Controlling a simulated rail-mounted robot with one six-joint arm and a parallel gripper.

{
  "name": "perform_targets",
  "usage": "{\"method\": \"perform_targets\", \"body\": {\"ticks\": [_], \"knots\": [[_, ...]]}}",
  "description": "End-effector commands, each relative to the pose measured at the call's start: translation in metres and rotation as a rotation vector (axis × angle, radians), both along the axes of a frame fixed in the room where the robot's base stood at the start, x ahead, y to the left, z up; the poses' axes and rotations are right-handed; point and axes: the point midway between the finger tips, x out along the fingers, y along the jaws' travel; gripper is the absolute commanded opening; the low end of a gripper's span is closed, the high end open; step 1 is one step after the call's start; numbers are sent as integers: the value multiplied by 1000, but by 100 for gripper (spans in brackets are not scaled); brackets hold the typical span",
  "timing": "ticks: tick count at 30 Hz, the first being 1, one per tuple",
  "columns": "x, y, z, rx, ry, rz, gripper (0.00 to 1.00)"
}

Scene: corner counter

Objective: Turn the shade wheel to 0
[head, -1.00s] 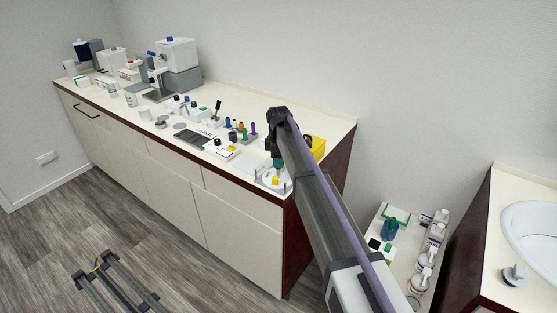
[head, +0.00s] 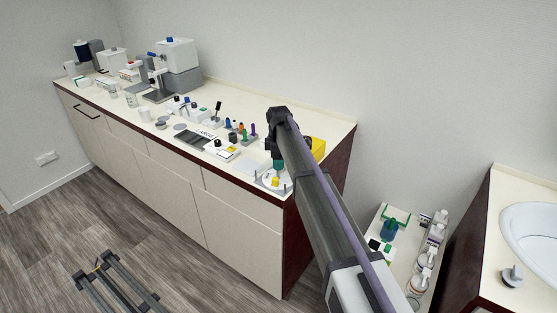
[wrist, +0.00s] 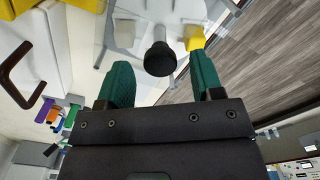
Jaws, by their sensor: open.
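A pale round wheel on a grey plate (head: 261,184) sits at the near right end of the counter, with a yellow block (head: 275,182) on it. I take this to be the shade wheel; no numbers on it can be read. In the wrist view a black knob (wrist: 160,58) stands up from the pale assembly, with the yellow block (wrist: 193,38) to its right and a whitish block (wrist: 125,33) to its left. My gripper (head: 278,164) is over this assembly. Its green fingers (wrist: 160,80) are open, one on each side of the knob, with gaps visible.
A yellow box (head: 317,149) stands just behind my arm at the counter's end. Coloured bottles (head: 241,133), a dark tray (head: 194,140) and a white box with a black knob (head: 220,150) lie to the left. A brown handle (wrist: 17,75) shows in the wrist view.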

Motion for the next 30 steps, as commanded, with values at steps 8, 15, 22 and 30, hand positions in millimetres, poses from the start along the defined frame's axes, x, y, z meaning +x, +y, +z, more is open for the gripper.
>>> {"method": "perform_targets", "body": {"ticks": [8,15,22,30], "knots": [[0,0,72,0,0,0,60],[0,0,105,0,0,0,60],[0,0,101,0,0,0,60],[-1,1,101,0,0,1,60]]}}
